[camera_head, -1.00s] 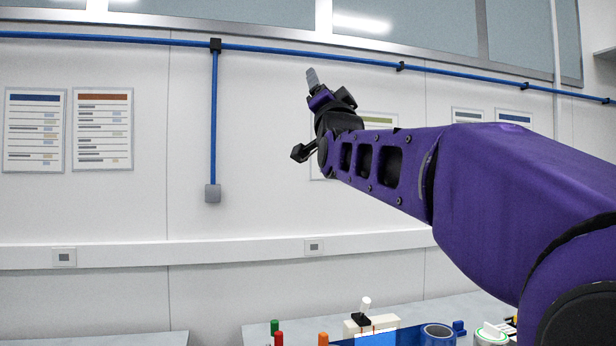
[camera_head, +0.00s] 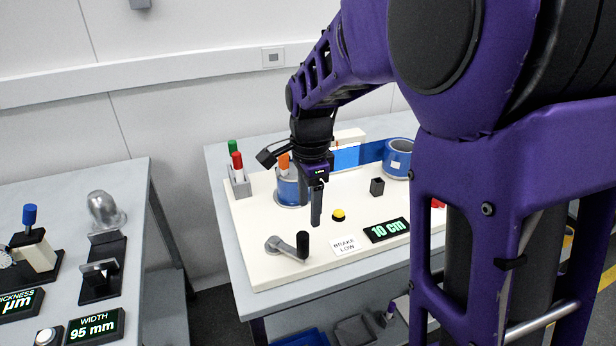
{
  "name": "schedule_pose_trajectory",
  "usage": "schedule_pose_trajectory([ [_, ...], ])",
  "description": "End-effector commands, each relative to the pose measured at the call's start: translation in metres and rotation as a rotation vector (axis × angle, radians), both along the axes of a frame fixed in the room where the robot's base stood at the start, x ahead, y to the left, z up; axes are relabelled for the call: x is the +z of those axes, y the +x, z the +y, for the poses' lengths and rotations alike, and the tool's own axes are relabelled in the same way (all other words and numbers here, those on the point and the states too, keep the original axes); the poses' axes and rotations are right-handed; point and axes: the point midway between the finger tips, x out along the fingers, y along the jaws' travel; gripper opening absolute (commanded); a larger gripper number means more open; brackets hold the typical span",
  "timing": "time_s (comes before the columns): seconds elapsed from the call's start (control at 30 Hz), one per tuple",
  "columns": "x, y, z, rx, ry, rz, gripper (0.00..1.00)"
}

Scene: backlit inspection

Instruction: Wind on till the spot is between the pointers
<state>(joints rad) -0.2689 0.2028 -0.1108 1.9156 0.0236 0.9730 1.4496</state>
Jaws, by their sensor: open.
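My gripper (camera_head: 317,205) points down over the cream winding board (camera_head: 262,262), above and just behind the crank. Its fingers line up in this view and look empty; I see no contact with anything. The crank (camera_head: 290,246) has a grey arm and an upright black knob at the board's front left. A blue film (camera_head: 346,158) runs across the back between the left roll (camera_head: 288,190), partly behind my gripper, and the right roll (camera_head: 397,158). My arm hides part of the film's surroundings. I cannot make out the spot or the pointers.
A "BRAKE LOW" card (camera_head: 344,245), a "10 cm" display (camera_head: 387,230), a yellow button (camera_head: 338,215) and a small black block (camera_head: 377,187) are right of the crank. Red and green markers (camera_head: 238,175) stand at back left. A gap separates the left bench (camera_head: 135,200).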

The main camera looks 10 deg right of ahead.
Motion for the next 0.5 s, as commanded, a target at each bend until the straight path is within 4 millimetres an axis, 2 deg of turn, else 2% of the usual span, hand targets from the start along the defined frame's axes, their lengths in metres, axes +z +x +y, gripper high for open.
schedule_pose_trajectory([
  [0.1, -0.009, -0.012, -0.002, -0.017, -0.005, 0.052, 0.65],
  [0.23, -0.024, -0.013, -0.002, -0.018, -0.005, 0.056, 0.65],
  [0.5, -0.075, -0.013, -0.002, -0.016, -0.006, 0.054, 0.65],
])
